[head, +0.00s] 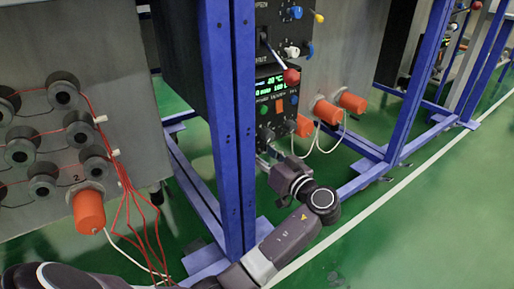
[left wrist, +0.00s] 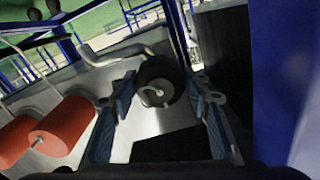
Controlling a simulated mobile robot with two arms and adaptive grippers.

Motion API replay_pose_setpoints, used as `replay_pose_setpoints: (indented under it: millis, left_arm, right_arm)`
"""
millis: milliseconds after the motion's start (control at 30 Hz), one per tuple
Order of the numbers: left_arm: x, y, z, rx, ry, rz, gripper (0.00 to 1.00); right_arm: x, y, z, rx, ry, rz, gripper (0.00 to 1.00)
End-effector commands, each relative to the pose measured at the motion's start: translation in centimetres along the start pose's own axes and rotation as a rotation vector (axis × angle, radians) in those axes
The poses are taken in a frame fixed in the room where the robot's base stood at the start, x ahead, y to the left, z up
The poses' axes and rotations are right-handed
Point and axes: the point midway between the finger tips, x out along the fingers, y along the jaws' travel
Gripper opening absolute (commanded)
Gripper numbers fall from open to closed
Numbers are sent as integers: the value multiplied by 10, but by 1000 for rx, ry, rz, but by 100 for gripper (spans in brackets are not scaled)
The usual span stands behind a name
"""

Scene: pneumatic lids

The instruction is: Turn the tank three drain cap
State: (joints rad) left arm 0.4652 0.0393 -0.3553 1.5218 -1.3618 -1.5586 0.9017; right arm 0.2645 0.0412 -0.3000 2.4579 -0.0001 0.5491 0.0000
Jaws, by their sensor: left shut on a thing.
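My left gripper (head: 268,158) reaches up from the bottom of the head view, beside the lower end of the black control panel. In the left wrist view its two fingers (left wrist: 160,95) stand on either side of a dark round cap (left wrist: 158,70) with a pale pin at its centre, and are shut on it. I cannot tell the number of the tank it belongs to. Orange caps with white cords show on the tank wall, one at the right (head: 352,103) and one beside it (head: 326,111). Another orange cap (head: 88,212) is under a "2" mark at the left. My right gripper is not in view.
A blue frame post (head: 228,130) stands close to the left of my gripper. The control panel (head: 278,90) has a red-knobbed lever (head: 291,76). White cords hang from the right orange caps. Red tubes (head: 130,200) hang at the left. Green floor is open at the right.

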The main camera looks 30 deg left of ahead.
Motion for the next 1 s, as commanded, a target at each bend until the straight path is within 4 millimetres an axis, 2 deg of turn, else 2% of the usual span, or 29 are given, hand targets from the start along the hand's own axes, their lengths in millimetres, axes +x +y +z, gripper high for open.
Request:
replay_pose_setpoints:
  millis: [33,167,467,567,800,1000]
  left_arm:
    - [0,0,1,6,-1,0,47]
    - [0,0,1,4,0,0,61]
    - [-2,0,1,1,0,0,61]
    - [-12,1,1,1,-1,1,61]
    - [-52,1,2,2,-3,3,61]
    - [-73,1,1,3,-2,1,61]
  right_arm:
    - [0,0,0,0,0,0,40]
    - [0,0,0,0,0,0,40]
    - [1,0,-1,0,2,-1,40]
    - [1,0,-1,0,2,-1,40]
    - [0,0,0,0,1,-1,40]
    - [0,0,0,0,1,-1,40]
